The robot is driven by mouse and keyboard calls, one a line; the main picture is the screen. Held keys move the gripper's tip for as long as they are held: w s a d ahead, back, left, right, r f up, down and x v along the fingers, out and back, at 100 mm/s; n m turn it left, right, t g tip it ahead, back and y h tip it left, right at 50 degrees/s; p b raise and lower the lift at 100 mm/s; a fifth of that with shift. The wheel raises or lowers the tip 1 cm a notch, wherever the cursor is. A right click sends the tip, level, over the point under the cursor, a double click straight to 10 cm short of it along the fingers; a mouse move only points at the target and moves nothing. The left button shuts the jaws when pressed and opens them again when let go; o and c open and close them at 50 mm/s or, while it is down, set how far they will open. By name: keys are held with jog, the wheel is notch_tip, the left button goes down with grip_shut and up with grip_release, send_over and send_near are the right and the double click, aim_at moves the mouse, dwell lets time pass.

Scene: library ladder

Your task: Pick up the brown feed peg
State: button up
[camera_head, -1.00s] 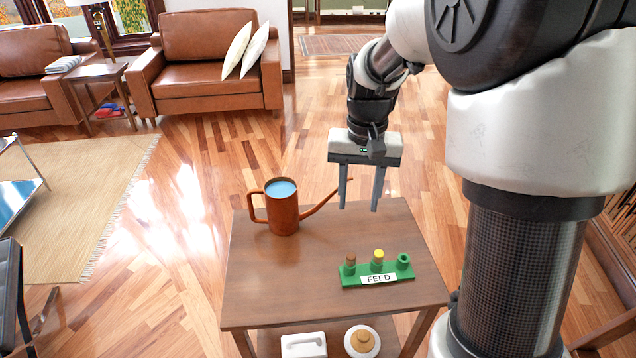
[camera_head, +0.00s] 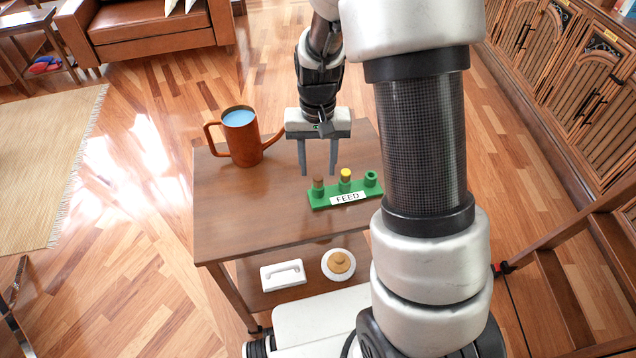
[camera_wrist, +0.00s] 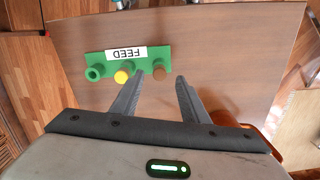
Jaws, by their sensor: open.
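The brown feed peg (camera_head: 318,183) stands in the left socket of a green holder (camera_head: 329,203) labelled FEED, on a small wooden table (camera_head: 225,215). A yellow-topped peg (camera_head: 346,175) stands in the middle socket, and the right socket (camera_head: 371,178) looks empty. My gripper (camera_head: 318,172) is open and empty, its two fingers pointing down near and above the holder. In the wrist view the brown peg (camera_wrist: 159,74) lies a little beyond the fingertips, ahead of the gap between the fingers (camera_wrist: 158,80). It is not between them.
A copper watering can (camera_head: 245,145) stands on the table left of my gripper, its spout partly hidden behind the gripper. The lower shelf holds a white handled object (camera_head: 283,275) and a round white item with a wooden knob (camera_head: 338,264). The table's front left is clear.

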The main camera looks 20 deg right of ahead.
aim_at(318, 178)
notch_tip(318, 178, down, 4)
jog(key=shift+s+r, duration=0.1)
grip_shut()
jog(key=shift+r, duration=0.1)
notch_tip(318, 178, up, 10)
jog(key=p, duration=0.1)
jog(key=shift+p, duration=0.3)
